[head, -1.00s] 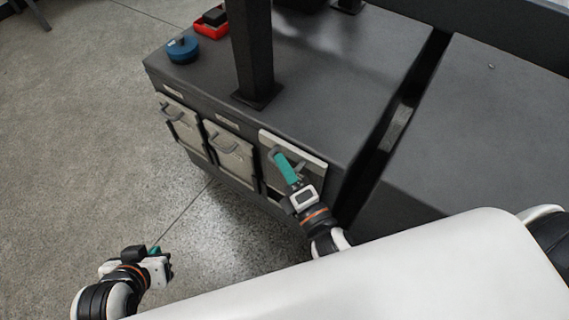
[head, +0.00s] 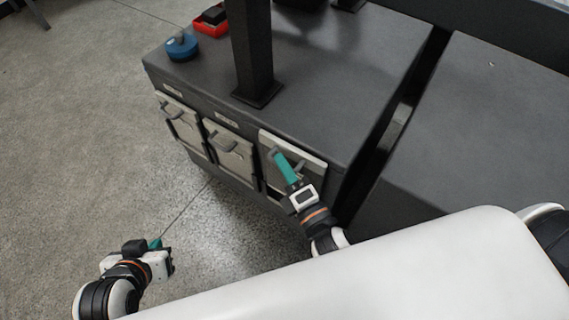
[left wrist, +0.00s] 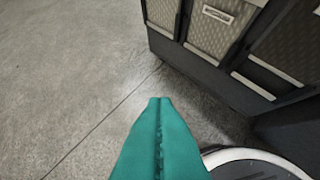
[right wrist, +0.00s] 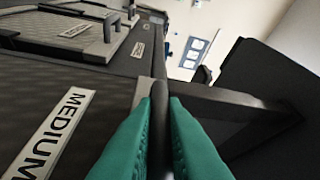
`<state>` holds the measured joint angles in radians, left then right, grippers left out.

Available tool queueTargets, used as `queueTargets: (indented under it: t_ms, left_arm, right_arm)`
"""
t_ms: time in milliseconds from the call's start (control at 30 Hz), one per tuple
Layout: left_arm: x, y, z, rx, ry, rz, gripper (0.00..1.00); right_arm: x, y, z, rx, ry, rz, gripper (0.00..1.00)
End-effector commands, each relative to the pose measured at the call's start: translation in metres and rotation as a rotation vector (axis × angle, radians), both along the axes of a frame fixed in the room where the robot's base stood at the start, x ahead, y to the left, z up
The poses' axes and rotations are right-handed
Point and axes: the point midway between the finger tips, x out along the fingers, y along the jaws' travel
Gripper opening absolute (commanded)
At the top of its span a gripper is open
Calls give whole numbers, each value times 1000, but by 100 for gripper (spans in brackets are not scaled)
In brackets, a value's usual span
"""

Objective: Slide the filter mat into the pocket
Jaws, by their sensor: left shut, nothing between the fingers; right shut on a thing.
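Two similar panels (head: 230,155) (head: 180,122) with handles fill the bays to the left. A label reading MEDIUM (right wrist: 47,133) shows in the right wrist view. A dark post (head: 253,55), blue disc (head: 181,46) and red tray (head: 208,23) stand on top. Floor is clear at left.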

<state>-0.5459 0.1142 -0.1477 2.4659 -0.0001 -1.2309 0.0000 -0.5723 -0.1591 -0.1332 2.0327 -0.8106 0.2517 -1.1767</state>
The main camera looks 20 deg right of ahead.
Motion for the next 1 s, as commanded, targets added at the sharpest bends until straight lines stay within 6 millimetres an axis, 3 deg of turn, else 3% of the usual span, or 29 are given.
queueTargets:
  t_ms: [367, 1000]
  left_arm:
    - [-5, 3, -1, 10, 27, 3, 0]
    - [15, -4, 6, -16, -101, -9, 0]
  right_arm:
    - [4, 0, 3, 12, -8, -10, 0]
    - [4, 0, -5, 12, -9, -11, 0]
